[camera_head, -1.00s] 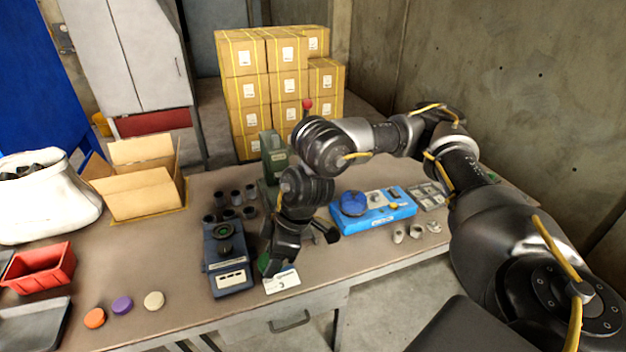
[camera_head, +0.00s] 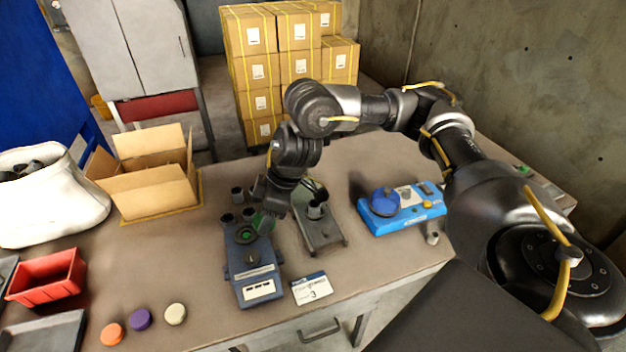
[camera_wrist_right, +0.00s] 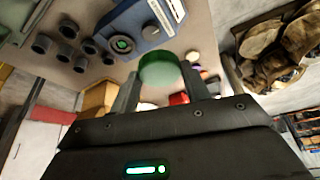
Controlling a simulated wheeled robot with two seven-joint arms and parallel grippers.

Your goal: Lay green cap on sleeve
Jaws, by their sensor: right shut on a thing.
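My right gripper (camera_head: 264,216) is above the back end of the blue device (camera_head: 257,275) and pointing down. It is shut on a round green cap (camera_wrist_right: 159,70), which the right wrist view shows between the two fingers; in the head view the cap is mostly hidden. The blue device has a dark round seat with a green centre (camera_wrist_right: 122,43), apart from the cap. Dark grey sleeves (camera_wrist_right: 42,44) stand in a group beside the device; in the head view one sleeve (camera_head: 237,194) shows behind it. I cannot tell which sleeve is meant. My left gripper is not in view.
A grey stand (camera_head: 322,237) with dark cylinders is right of the device. A blue machine (camera_head: 402,212) stands farther right. Orange (camera_head: 112,334), purple (camera_head: 140,319) and cream (camera_head: 175,314) caps lie at the front left. A white card (camera_head: 312,288) lies near the front edge.

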